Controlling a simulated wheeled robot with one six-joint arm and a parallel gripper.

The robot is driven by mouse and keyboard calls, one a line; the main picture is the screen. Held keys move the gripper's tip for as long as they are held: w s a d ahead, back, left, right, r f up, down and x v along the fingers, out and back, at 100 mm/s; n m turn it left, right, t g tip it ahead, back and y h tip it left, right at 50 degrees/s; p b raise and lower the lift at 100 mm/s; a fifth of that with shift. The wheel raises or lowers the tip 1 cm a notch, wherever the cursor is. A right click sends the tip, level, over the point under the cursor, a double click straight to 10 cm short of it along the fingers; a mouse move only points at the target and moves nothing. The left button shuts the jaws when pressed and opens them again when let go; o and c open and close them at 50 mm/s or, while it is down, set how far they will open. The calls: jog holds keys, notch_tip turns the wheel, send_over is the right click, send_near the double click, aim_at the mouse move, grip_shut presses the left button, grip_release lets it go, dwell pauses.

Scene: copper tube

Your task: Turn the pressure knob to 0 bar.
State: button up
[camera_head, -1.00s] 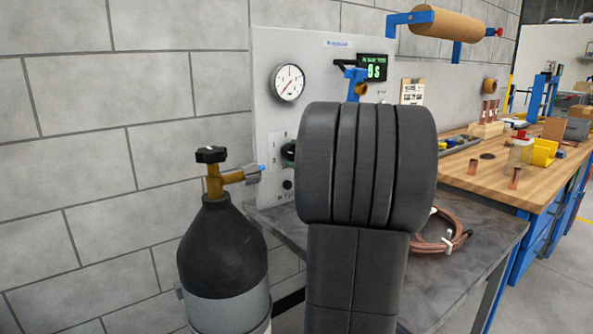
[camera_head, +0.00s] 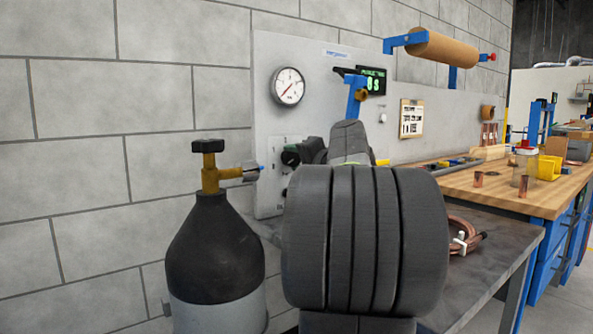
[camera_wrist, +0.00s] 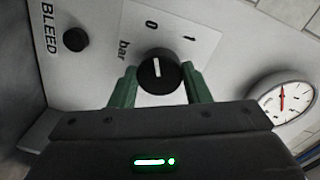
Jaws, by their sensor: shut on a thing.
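The black pressure knob (camera_wrist: 158,74) sits on a white plate marked 0, 1 and bar, on the upright panel. In the wrist view its short white mark points up, towards the 0. My gripper (camera_wrist: 160,72) has its two green fingers on either side of the knob and is shut on it. In the head view the knob (camera_head: 290,158) is partly hidden by my gripper (camera_head: 308,152). The round pressure gauge (camera_head: 288,87) is on the panel above; it also shows in the wrist view (camera_wrist: 284,97), with a red needle.
The BLEED knob (camera_wrist: 76,39) is beside the pressure plate. A gas cylinder (camera_head: 213,245) stands left of my arm. A green display (camera_head: 372,82) and a blue bracket (camera_head: 355,92) are above. A copper coil (camera_head: 464,238) lies on the grey table to the right.

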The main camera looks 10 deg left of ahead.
jog(key=shift+n+b, duration=0.45)
jog(key=shift+n, duration=0.05)
jog(key=o, duration=1)
jog(key=p+v, duration=0.2)
jog(key=v, duration=1.2)
jog(key=shift+a+f, duration=0.1)
jog(key=shift+f, duration=0.1)
jog(key=b+x, duration=0.2)
jog(key=x, duration=1.1)
jog(key=shift+w+a+r, duration=0.2)
jog(key=shift+w+a, duration=0.05)
jog(key=shift+w, duration=0.1)
